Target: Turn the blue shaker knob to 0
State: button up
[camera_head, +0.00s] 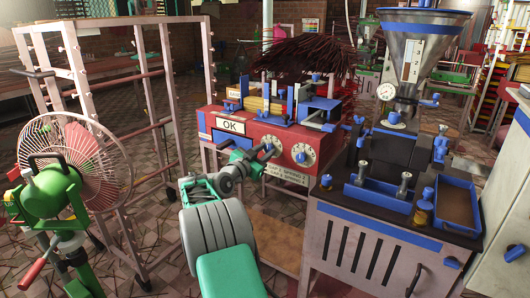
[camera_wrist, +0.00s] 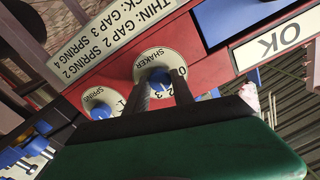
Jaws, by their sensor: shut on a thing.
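The blue shaker knob (camera_wrist: 163,78) sits at the middle of a pale round dial marked SHAKER (camera_wrist: 152,58) on the red machine front. In the wrist view my gripper (camera_wrist: 162,88) has its two dark fingers on either side of the knob and is shut on it. Some dial digits show, but the fingers and palm cover part of the scale, and I cannot tell where the knob points. In the head view my gripper (camera_head: 268,149) is at the front of the red machine (camera_head: 226,143) and hides the shaker knob.
A second dial marked SPRING (camera_wrist: 101,99) with a blue knob is close beside the shaker dial. An OK sign (camera_head: 231,126) is on the machine to the left in the head view. A grey cabinet (camera_head: 375,255) stands close on the right, a rack (camera_head: 88,125) on the left.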

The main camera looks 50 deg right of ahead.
grip_shut()
jog(key=shift+n+p, duration=0.3)
jog(key=shift+n, duration=0.2)
jog(key=n+p, duration=0.3)
jog(key=n, duration=0.2)
jog(key=shift+r+n, duration=0.15)
jog(key=shift+n, duration=0.25)
jog(key=n+p, duration=0.3)
jog(key=n, duration=0.1)
jog(key=shift+n+p, duration=0.85)
jog(key=shift+n, duration=0.85)
jog(key=o, duration=0.9)
grip_release()
jog(key=shift+o, duration=0.2)
